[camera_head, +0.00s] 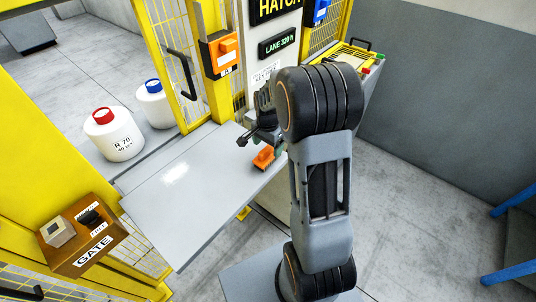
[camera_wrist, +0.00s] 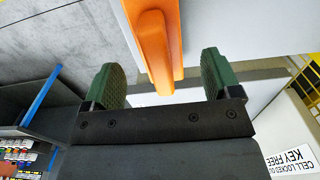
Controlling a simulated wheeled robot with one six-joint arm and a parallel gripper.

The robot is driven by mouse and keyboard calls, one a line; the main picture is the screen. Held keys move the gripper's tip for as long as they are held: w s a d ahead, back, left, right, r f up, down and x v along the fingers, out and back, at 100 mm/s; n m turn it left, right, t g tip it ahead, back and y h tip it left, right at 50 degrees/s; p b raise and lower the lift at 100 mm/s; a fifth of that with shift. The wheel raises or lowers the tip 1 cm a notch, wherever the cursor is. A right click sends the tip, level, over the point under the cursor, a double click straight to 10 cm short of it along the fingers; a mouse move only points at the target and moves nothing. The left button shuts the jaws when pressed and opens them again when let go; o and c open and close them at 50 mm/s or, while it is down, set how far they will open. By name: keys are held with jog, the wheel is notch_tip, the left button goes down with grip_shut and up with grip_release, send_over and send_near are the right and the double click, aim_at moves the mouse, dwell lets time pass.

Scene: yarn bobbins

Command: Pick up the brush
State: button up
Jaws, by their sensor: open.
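The brush (camera_head: 264,157) is orange with a darker underside and lies on the grey shelf near its right edge. In the wrist view the orange brush (camera_wrist: 158,45) reaches down from the top, with its near end between the two green fingers. My gripper (camera_wrist: 160,80) is open, with a finger on each side of the brush and gaps between them. In the head view my gripper (camera_head: 262,138) is just above and behind the brush, partly hidden by my arm. Whether the fingers are at the brush's height is hard to tell.
The grey shelf (camera_head: 180,205) is otherwise clear. White bobbins, one with a red top (camera_head: 114,134) and one with a blue top (camera_head: 155,104), stand behind it. A yellow frame (camera_head: 205,80) and the hatch panel (camera_head: 278,50) rise behind. A gate box (camera_head: 80,236) is at left.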

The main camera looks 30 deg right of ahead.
aim_at(268, 146)
jog(key=shift+f+p, duration=0.4)
jog(key=shift+f, duration=1.6)
jog(key=c, duration=1.1)
jog(key=shift+r, duration=0.15)
jog(key=shift+w+r, duration=0.1)
jog(key=shift+r, duration=0.1)
notch_tip(268, 146, up, 2)
jog(key=shift+d+r, duration=0.1)
jog(key=shift+r, duration=0.05)
jog(key=s+a+r+b, duration=0.4)
jog(key=s+a+r, duration=0.6)
jog(key=shift+s, duration=0.1)
jog(key=shift+d, duration=0.1)
